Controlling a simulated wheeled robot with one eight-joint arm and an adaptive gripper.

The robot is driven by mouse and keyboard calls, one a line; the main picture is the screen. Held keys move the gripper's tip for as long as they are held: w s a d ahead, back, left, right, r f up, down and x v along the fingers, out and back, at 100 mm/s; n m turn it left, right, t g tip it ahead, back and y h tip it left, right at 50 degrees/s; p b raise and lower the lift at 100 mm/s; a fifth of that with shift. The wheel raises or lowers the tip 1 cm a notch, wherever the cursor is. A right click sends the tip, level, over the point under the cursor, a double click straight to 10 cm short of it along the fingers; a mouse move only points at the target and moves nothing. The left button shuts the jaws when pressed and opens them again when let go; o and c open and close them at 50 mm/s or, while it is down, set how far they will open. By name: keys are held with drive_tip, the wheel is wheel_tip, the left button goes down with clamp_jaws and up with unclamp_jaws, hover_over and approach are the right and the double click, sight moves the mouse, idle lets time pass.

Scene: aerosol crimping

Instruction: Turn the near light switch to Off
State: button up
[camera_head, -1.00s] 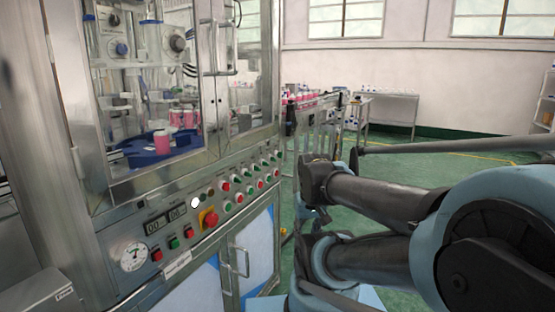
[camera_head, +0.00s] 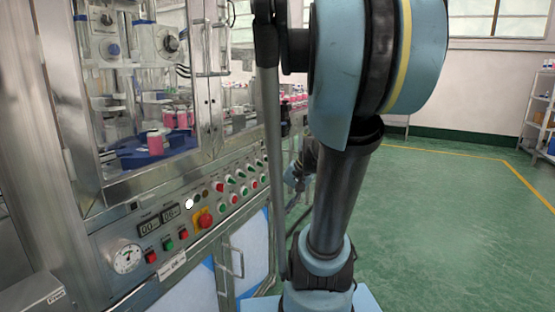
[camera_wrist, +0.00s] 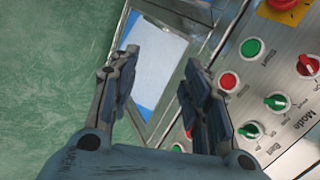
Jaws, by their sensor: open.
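The steel control panel (camera_head: 190,224) of the crimping machine shows at left in the head view, with red and green buttons and rotary switches. I cannot tell which switch is the near light switch, as its label is not readable. In the wrist view my gripper (camera_wrist: 160,72) is open and empty, its two dark fingers apart beside the panel. To its right are a green switch (camera_wrist: 277,102), another green switch (camera_wrist: 249,130) and a red switch (camera_wrist: 308,65). Labels "Mode" and "Belt" show there. No finger visibly touches a switch.
A red emergency button on a yellow base (camera_head: 205,218) and a round gauge (camera_head: 126,258) sit on the panel. Cabinet doors with handles (camera_head: 232,262) lie below. Green floor (camera_head: 430,220) is open at right; shelves (camera_head: 540,115) stand far right.

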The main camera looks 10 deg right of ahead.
drive_tip(key=w+d+r+m+t+y, duration=0.1)
drive_tip(key=w+r+m+y, duration=0.15)
drive_tip(key=w, duration=0.55)
drive_tip(key=m+t+y, duration=0.6)
drive_tip(key=t+y, duration=0.1)
approach(275, 155)
drive_tip(key=x, duration=0.8)
drive_tip(key=shift+w+f, duration=0.2)
drive_tip(key=shift+w, duration=0.15)
drive_tip(key=shift+a, duration=0.1)
drive_tip(key=shift+c, duration=0.5)
